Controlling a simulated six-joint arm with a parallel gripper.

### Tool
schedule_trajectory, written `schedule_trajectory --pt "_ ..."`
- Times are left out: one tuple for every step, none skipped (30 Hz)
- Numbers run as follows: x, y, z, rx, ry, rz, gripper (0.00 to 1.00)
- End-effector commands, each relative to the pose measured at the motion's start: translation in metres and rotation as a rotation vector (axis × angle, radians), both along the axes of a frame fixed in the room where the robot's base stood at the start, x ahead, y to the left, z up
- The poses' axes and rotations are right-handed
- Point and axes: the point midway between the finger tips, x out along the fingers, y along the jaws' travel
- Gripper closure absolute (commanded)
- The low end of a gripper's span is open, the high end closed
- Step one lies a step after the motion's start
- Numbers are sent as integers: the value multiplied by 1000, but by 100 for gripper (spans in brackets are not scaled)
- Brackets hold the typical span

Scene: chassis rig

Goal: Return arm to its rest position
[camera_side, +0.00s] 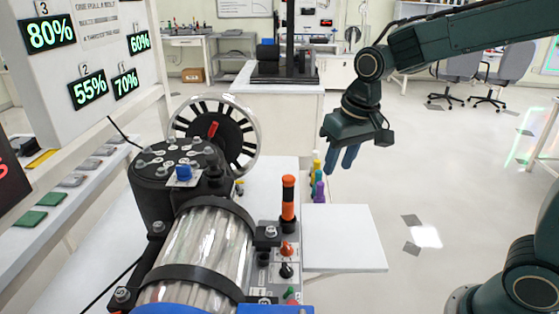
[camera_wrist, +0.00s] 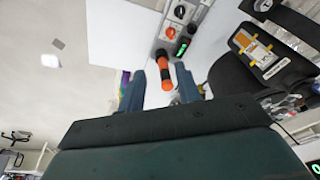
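My gripper (camera_side: 341,160) hangs from my dark green arm, right of centre in the side view, with its blue fingers pointing down. In the wrist view its two fingers (camera_wrist: 160,78) stand apart with nothing held between them. In the side view the gripper is in the air, above and to the right of an upright orange and black handle (camera_side: 288,204). The handle also shows beyond the fingers in the wrist view (camera_wrist: 165,76), and no contact is visible.
The chassis rig has a black cylinder head (camera_side: 180,180), a spoked wheel (camera_side: 235,135) and a clear ribbed tube (camera_side: 205,250). A bare white shelf (camera_side: 345,238) lies below my gripper. Small coloured pieces (camera_side: 318,180) stand nearby.

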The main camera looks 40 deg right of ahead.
Motion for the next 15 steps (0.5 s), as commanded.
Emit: schedule_trajectory --pt "-10 -2 8 -2 -19 8 66" --pt "-16 -3 11 -4 -26 15 66" --pt "-23 -4 16 -6 -37 23 66" --pt "-29 -4 19 -7 -45 29 66" --pt "-35 -5 22 -9 -54 34 66" --pt "-43 -6 26 -11 -65 44 66" --pt "-48 -7 29 -13 -73 48 66" --pt "-54 -8 31 -15 -81 54 66" --pt "-62 -9 34 -18 -92 62 66" --pt "-68 -10 36 -20 -100 69 66" --pt "-73 -10 38 -22 -109 74 66" --pt "-81 -11 40 -25 -120 82 66" --pt "-87 -12 42 -29 -128 88 66" --pt "-93 -12 43 -30 -136 94 66" --pt "-100 -13 44 -33 -147 101 66"
